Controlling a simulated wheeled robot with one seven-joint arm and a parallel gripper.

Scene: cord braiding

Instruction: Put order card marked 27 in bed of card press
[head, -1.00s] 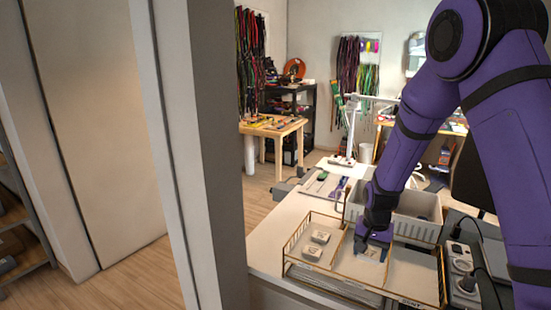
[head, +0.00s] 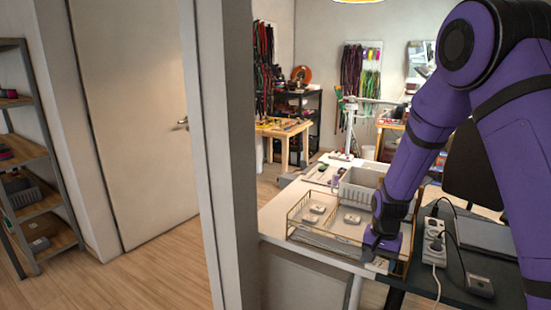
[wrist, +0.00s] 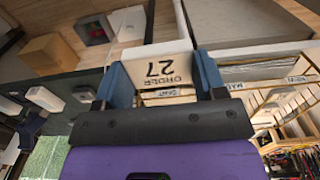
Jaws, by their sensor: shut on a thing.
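The order card marked 27 (wrist: 160,66) is a pale card with dark print, held between the blue fingers of my gripper (wrist: 163,82) in the wrist view. In the head view my gripper (head: 382,252) is at the front right of the wire tray, and a pale bit of the card (head: 378,265) shows below it. The gripper is shut on the card. I cannot make out the card press or its bed in either view.
The wire tray (head: 300,236) on the white bench holds several small pale cards. A grey bin (head: 355,187) stands behind it. A white power strip (head: 433,247) with cables lies on the dark table to the right. A wall edge (head: 235,150) stands at the left.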

